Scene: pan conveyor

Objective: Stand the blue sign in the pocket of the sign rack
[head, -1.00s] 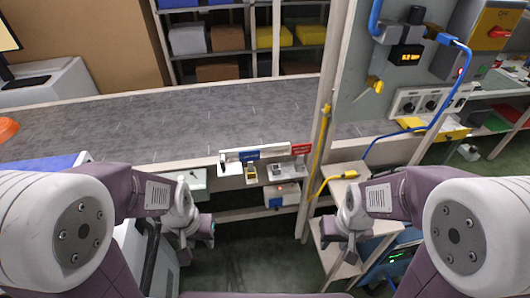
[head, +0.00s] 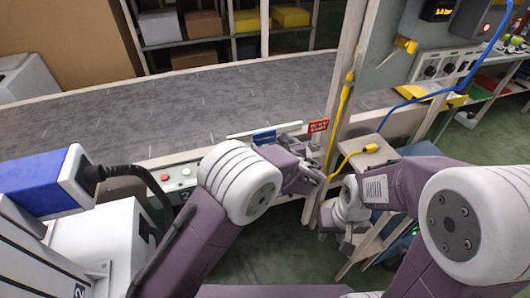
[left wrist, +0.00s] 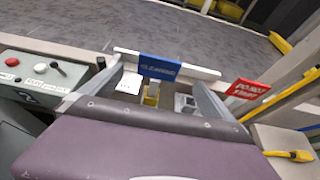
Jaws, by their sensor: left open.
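The blue sign (head: 264,138) is upright at the far edge of a small ledge below the conveyor. It also shows in the left wrist view (left wrist: 160,67), in front of a white bar (left wrist: 205,73) that looks like part of the sign rack. Small holders, one of them yellow (left wrist: 151,96), sit below it; I cannot tell which is the pocket or whether the sign is in one. My left gripper (left wrist: 158,76) is open, its grey fingers on either side of the sign, apparently not touching. It is partly hidden in the head view (head: 308,168). My right gripper (head: 343,226) hangs low, its jaws unclear.
A red sign (head: 318,126) stands right of the blue one. A post with a yellow cable (head: 344,105) rises close by on the right. A button box (head: 180,178) is at the left. The grey conveyor (head: 200,110) behind is empty.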

